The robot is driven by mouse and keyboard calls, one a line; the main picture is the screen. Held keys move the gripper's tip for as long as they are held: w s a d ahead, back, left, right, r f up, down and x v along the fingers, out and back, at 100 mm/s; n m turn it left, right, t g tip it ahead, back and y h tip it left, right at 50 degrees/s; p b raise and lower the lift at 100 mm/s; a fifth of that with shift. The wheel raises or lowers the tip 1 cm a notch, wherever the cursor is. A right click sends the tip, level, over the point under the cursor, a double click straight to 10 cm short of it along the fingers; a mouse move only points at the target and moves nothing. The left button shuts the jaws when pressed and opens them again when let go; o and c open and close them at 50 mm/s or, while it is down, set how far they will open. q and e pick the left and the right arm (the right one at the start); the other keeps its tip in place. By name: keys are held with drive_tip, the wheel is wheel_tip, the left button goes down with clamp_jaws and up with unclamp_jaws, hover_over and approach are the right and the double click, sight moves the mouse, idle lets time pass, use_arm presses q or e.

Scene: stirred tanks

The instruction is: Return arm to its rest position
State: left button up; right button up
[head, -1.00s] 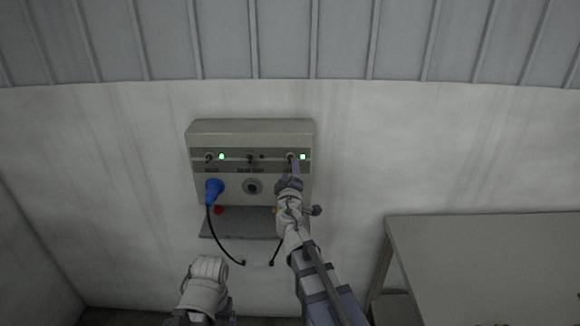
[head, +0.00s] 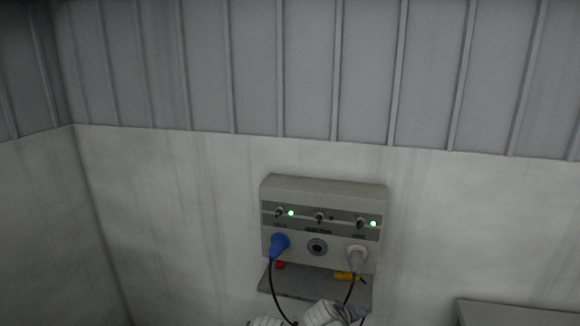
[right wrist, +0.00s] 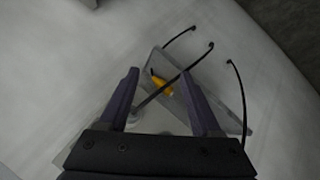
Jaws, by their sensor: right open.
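In the head view a grey wall box (head: 322,190) carries a blue plug (head: 279,245) at its left socket and a grey plug (head: 357,258) at its right socket. The middle socket (head: 317,246) is empty. Green lamps glow by the left and right switches. White arm parts of mine show at the bottom edge, below the box. My right gripper (right wrist: 158,76) shows in the right wrist view, open, with nothing held between its fingers. A yellow piece (right wrist: 161,86) lies beyond the fingers. My left gripper's fingers are not visible.
A grey shelf (head: 305,290) juts out under the box, with a red piece (head: 281,265) and the yellow piece on it. Black cables hang from the plugs. A grey table (head: 520,314) shows at lower right. The wall around the box is bare.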

drive_tip(key=s+a+f+n+g+y, duration=0.1)
drive_tip(key=s+a+f+g+y, duration=0.1)
drive_tip(key=s+a, duration=0.3)
drive_tip(key=s+a+f+g+y, duration=0.2)
drive_tip(key=s+a+f+g, duration=0.2)
drive_tip(key=s, duration=0.6)
drive_tip(key=shift+s+a+f+n+g+y, duration=0.35)
drive_tip(key=shift+a+g, duration=0.45)
drive_tip(key=shift+a, duration=0.45)
drive_tip(key=shift+r, duration=0.1)
